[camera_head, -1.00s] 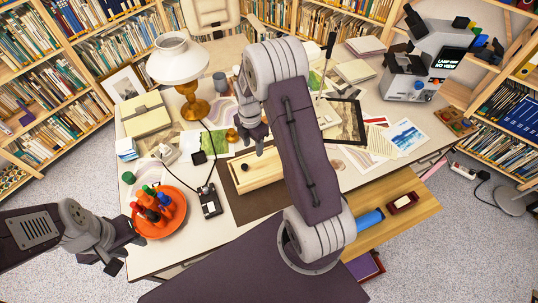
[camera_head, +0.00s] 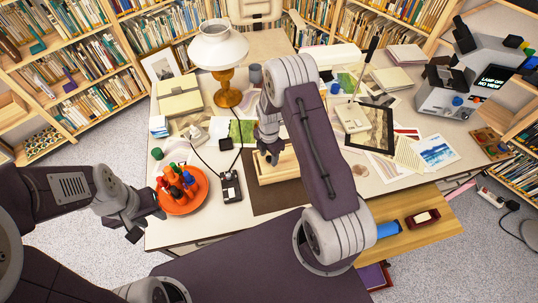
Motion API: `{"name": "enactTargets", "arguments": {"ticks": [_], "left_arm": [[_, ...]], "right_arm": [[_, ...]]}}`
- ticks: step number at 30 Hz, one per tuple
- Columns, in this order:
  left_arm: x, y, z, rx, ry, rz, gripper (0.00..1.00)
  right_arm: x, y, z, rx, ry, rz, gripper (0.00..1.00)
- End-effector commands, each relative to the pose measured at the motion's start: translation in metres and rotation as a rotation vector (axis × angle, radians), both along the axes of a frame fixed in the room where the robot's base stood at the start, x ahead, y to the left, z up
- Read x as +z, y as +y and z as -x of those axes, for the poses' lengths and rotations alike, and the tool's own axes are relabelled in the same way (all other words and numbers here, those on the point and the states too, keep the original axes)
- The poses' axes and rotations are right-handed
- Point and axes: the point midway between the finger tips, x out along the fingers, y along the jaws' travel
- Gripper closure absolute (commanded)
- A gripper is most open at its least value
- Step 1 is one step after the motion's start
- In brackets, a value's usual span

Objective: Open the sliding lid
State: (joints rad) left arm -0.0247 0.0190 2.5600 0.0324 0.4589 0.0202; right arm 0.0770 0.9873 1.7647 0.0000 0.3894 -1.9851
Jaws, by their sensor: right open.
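A pale wooden box (camera_head: 284,170) lies on a dark brown mat (camera_head: 272,200) at the front middle of the desk. My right arm and gripper cover much of it, and I cannot make out its lid's edge or the dark knob. My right gripper (camera_head: 269,156) is open, pointing down at the left part of the box. I cannot tell whether its fingers touch the box. My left gripper (camera_head: 148,226) is open and empty, off the desk's front left edge, beside the orange tray.
The orange tray (camera_head: 181,205) holds several coloured bottles. A black device (camera_head: 231,187) with a cable stands between tray and mat. A lamp (camera_head: 219,60) stands behind, left. A framed picture (camera_head: 370,129) lies right of the box. An open drawer (camera_head: 435,226) juts out at front right.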

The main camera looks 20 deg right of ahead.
Motion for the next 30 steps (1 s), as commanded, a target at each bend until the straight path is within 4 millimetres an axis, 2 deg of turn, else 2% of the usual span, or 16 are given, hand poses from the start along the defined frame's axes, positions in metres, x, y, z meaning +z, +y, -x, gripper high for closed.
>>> {"name": "enactTargets", "arguments": {"ticks": [4, 5, 9, 10, 30], "left_arm": [[-0.0002, 0.0, 0.0, 0.0, 0.0, 0.0, 0.64], [-0.0002, 0.0, 0.0, 0.0, 0.0, 0.0, 0.64], [-0.0002, 0.0, 0.0, 0.0, 0.0, 0.0, 0.64], [-0.0002, 0.0, 0.0, 0.0, 0.0, 0.0, 0.64], [0.0, 0.0, 0.0, 0.0, 0.0, 0.0, 0.64]], "right_arm": [[-0.0001, -0.0001, -0.0001, 0.0, 0.0, 0.0, 0.53], [-0.0001, -0.0002, -0.0001, 0.0, 0.0, 0.0, 0.56], [0.0, -0.0001, 0.0, 0.0, 0.0, 0.0, 0.95], [0.0001, -0.0001, 0.0, 0.0, 0.0, 0.0, 1.0], [0.0008, -0.0001, -0.0005, 0.0, -0.001, 0.001, 1.0]]}}
